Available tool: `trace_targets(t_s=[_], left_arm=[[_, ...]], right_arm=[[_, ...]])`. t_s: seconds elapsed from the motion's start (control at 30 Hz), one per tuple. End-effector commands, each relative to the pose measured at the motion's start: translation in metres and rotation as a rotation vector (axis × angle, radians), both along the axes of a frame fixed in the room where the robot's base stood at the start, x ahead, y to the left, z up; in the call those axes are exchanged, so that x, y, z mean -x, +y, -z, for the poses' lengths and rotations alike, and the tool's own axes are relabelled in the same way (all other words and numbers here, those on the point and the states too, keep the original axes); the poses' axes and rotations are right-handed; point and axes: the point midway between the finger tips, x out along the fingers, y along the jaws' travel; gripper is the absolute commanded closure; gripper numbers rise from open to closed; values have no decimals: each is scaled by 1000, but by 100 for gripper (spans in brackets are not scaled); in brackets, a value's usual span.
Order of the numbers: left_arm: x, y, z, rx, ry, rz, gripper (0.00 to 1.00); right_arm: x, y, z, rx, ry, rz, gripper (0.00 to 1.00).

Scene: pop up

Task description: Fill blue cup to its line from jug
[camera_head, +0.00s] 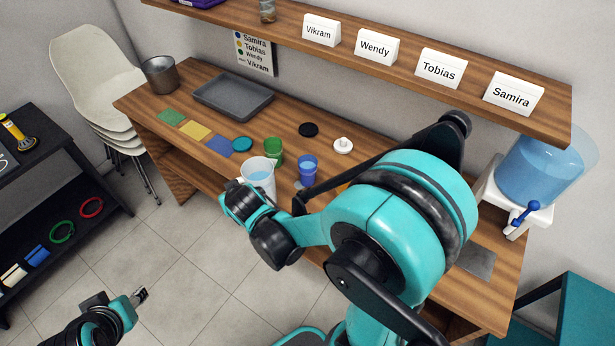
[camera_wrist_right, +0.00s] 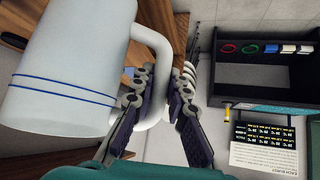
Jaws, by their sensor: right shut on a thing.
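The jug (camera_head: 258,178) is white with a handle and holds pale water in the head view. In the right wrist view the jug (camera_wrist_right: 70,75) has two blue lines, and its handle passes between the fingers. My right gripper (camera_head: 243,197) is shut on the handle, at the table's front edge. The blue cup (camera_head: 307,168) stands upright on the table, right of the jug and apart from it. Its inside looks light blue; its line and level are too small to read. My left gripper (camera_head: 140,295) is over the floor at lower left, its opening unclear.
A green cup (camera_head: 273,151) stands behind the jug. Teal (camera_head: 242,144), black (camera_head: 308,130) and white (camera_head: 343,145) lids lie nearby. Coloured mats (camera_head: 195,131) and a grey tray (camera_head: 222,99) are at left. A water dispenser (camera_head: 535,175) stands at right; a name-card shelf (camera_head: 395,62) overhangs the table.

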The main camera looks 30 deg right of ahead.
Motion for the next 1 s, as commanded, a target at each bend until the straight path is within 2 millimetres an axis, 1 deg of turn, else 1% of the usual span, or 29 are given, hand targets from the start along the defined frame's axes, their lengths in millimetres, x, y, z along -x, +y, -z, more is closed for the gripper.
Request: trace_targets(t_s=[0.53,0.67,0.9,1.0], left_arm=[[0,0,-5,0,0,0,60],[0,0,-15,0,0,0,60],[0,0,-40,0,0,0,60],[0,0,-46,0,0,0,60]], right_arm=[[0,-2,-5,-1,0,1,100],[0,-2,-16,-1,0,1,100],[0,-2,-46,-1,0,1,100],[0,-2,-53,-1,0,1,100]])
